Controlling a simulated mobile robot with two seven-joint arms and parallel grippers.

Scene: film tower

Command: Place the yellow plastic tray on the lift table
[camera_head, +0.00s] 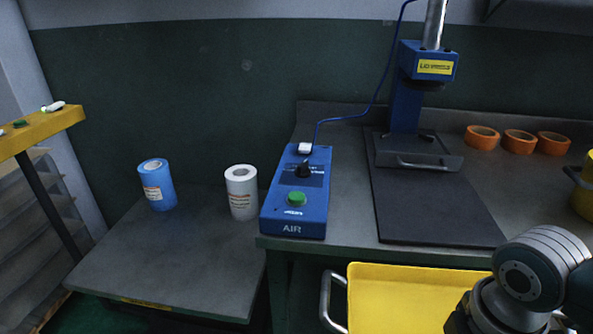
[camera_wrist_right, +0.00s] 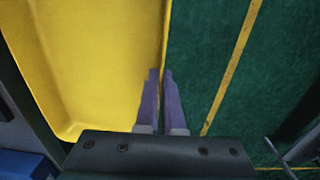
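The yellow plastic tray (camera_head: 400,300) shows at the bottom of the head view, in front of the workbench, with a metal handle at its left side. Its lower part is cut off by the frame. In the right wrist view the tray (camera_wrist_right: 95,60) fills the left side. My right gripper (camera_wrist_right: 161,74) has its two fingers close together, one on each side of the tray's rim, shut on it. A low grey table (camera_head: 150,255) at the left, with a yellow-marked front edge, looks like the lift table. My left gripper is not in view.
A blue roll (camera_head: 157,185) and a white roll (camera_head: 241,193) stand at the back of the low table; its front is clear. The workbench holds a blue AIR control box (camera_head: 297,200), a press (camera_head: 420,100) and orange tape rolls (camera_head: 482,137). Green floor (camera_wrist_right: 205,60) lies below.

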